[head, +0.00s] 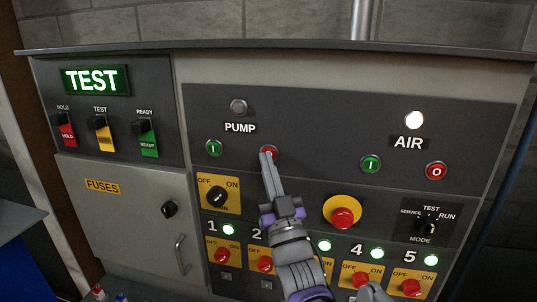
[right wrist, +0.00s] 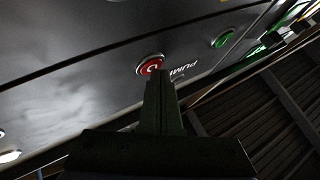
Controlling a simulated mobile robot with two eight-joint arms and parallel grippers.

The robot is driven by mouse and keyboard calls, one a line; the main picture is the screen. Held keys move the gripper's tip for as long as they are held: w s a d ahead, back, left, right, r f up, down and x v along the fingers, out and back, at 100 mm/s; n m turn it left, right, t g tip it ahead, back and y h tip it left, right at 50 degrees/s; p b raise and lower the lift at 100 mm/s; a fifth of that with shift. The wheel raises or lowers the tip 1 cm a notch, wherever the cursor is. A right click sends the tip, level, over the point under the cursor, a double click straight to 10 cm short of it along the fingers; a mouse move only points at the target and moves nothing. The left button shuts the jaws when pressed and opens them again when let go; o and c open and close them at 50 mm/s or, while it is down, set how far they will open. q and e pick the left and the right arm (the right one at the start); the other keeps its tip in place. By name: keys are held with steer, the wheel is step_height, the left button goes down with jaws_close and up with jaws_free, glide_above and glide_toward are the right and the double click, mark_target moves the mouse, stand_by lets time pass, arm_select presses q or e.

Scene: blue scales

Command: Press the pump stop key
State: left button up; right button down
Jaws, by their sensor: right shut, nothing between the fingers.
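The pump stop key is a round red button (head: 269,152) under the PUMP label, to the right of the green pump start button (head: 214,147). My right gripper (head: 267,157) is shut and empty, and its fingertips cover much of the red button in the head view. In the right wrist view the red button (right wrist: 150,65) shows just beyond the fingertips (right wrist: 160,78). I cannot tell whether the tips touch it. The pump lamp (head: 238,107) above the label is grey and unlit.
To the right are the lit AIR lamp (head: 414,120), a green button (head: 371,164) and a red button (head: 436,171). A red mushroom button on yellow (head: 342,217) sits right of my wrist. Numbered switches run below. A TEST display (head: 95,80) glows at upper left.

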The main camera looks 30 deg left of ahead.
stand_by(0.4)
steer(key=shift+s+d, duration=0.2)
steer(key=shift+s, duration=0.5)
steer(key=s, duration=0.2)
steer(key=s+d, duration=0.1)
steer(key=s, duration=0.2)
steer(key=shift+f, duration=0.1)
stand_by(0.9)
